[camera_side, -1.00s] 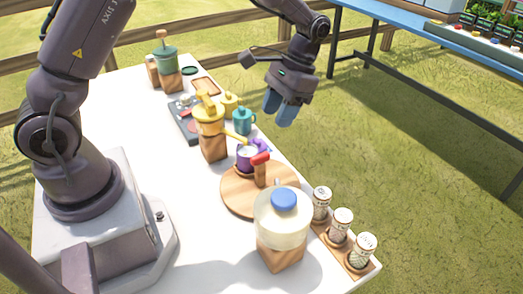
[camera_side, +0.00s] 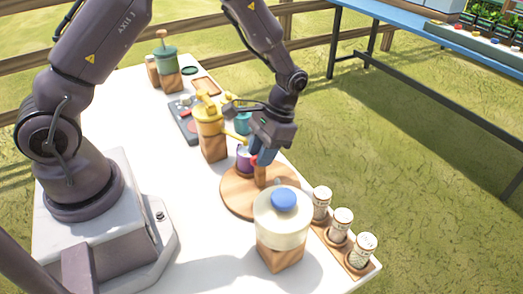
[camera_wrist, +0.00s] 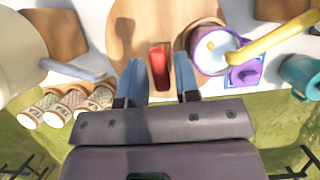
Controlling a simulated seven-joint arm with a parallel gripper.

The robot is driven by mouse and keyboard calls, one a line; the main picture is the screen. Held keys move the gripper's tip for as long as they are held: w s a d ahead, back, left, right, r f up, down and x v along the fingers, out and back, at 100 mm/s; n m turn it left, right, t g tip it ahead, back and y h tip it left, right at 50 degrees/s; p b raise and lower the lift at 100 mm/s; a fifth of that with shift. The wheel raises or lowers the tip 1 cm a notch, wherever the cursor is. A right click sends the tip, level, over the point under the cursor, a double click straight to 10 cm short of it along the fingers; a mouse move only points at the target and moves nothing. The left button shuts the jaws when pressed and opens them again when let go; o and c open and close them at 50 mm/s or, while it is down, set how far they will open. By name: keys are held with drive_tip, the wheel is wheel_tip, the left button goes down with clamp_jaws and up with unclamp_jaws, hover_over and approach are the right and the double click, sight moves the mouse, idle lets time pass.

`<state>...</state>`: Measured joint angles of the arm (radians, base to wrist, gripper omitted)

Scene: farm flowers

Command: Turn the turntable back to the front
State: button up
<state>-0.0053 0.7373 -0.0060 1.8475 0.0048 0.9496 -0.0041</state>
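The turntable (camera_side: 235,200) is a round wooden disc near the table's right edge; its wood also shows in the wrist view (camera_wrist: 135,30). An upright wooden handle with a red top (camera_wrist: 159,67) stands on it; in the side view the handle (camera_side: 260,175) is partly covered by my gripper (camera_side: 261,157). In the wrist view my gripper (camera_wrist: 159,80) is open, its blue fingers to the left and right of the red top, with gaps visible. A purple cup (camera_side: 242,160) with pale contents stands on the disc beside the handle, under a yellow spout (camera_wrist: 275,38).
A cream dispenser with a blue lid (camera_side: 283,215) stands close in front of the turntable. A yellow dispenser (camera_side: 209,120) stands behind it, near a teal cup (camera_side: 242,122). Several labelled jars (camera_side: 341,222) line the right edge. Bare white table (camera_side: 195,235) lies left of the disc.

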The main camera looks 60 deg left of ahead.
clamp_jaws()
drive_tip(key=shift+m+y, duration=0.3)
drive_tip(key=shift+m, duration=0.4)
drive_tip(key=shift+m+y, duration=0.4)
drive_tip(key=shift+m, duration=0.8)
drive_tip(key=shift+d+r+m+t+y, duration=0.1)
drive_tip(key=shift+m+t+y, duration=0.5)
drive_tip(key=shift+m, duration=1.3)
drive_tip(key=shift+d+m+t+y, duration=0.1)
drive_tip(key=shift+m+t+y, duration=0.25)
drive_tip(key=shift+m, duration=0.95)
drive_tip(key=shift+m+t+y, duration=0.35)
drive_tip(key=shift+m, duration=0.95)
drive_tip(key=shift+s+m+t, duration=0.1)
drive_tip(key=shift+m+t, duration=0.6)
drive_tip(key=shift+m, duration=1.9)
